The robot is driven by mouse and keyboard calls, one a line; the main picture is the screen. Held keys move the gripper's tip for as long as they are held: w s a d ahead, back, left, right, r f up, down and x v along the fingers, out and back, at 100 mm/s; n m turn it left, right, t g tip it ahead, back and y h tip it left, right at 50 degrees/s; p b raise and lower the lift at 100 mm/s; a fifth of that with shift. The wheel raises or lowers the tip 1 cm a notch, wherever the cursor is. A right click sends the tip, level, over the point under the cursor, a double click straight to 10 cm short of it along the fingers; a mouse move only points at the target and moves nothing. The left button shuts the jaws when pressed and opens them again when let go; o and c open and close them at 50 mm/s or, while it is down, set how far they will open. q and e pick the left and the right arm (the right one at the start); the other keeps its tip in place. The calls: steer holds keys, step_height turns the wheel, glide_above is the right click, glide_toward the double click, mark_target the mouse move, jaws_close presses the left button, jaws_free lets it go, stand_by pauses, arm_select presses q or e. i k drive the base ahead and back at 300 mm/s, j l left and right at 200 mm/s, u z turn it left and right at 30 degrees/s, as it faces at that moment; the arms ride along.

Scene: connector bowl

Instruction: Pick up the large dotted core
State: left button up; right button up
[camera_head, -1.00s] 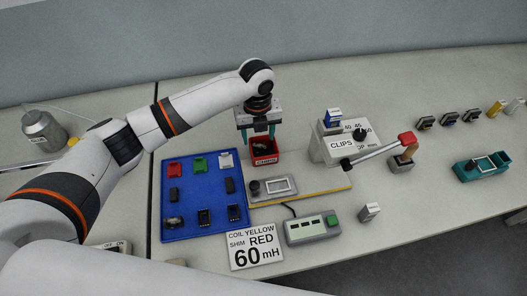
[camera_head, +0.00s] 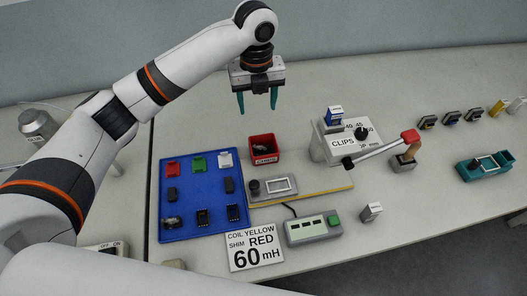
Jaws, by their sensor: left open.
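A small red bin (camera_head: 263,148) with a white label, too small to read surely, stands behind the blue tray. Dark and grey pieces (camera_head: 261,142) lie inside it; I cannot make out dots or tell which is the large dotted core. My left gripper (camera_head: 257,108), with teal fingers pointing down, is above and behind the bin in the picture, apart from it. Its fingers are spread and nothing shows between them. My right gripper is not in view.
The blue tray (camera_head: 205,181) holds red, green, white and black parts. A yellow-edged board (camera_head: 315,188), a grey meter box (camera_head: 313,230), a sign (camera_head: 254,247) and the CLIPS dispenser (camera_head: 345,145) with a red-knobbed lever stand nearby. The table behind the bin is clear.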

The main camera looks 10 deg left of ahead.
mark_target(172, 222)
steer(key=k+l, duration=0.15)
steer(key=k, duration=0.35)
steer(key=k+l, duration=0.15)
steer(key=k, duration=0.35)
steer(key=k+l, duration=0.15)
steer(key=k, duration=0.3)
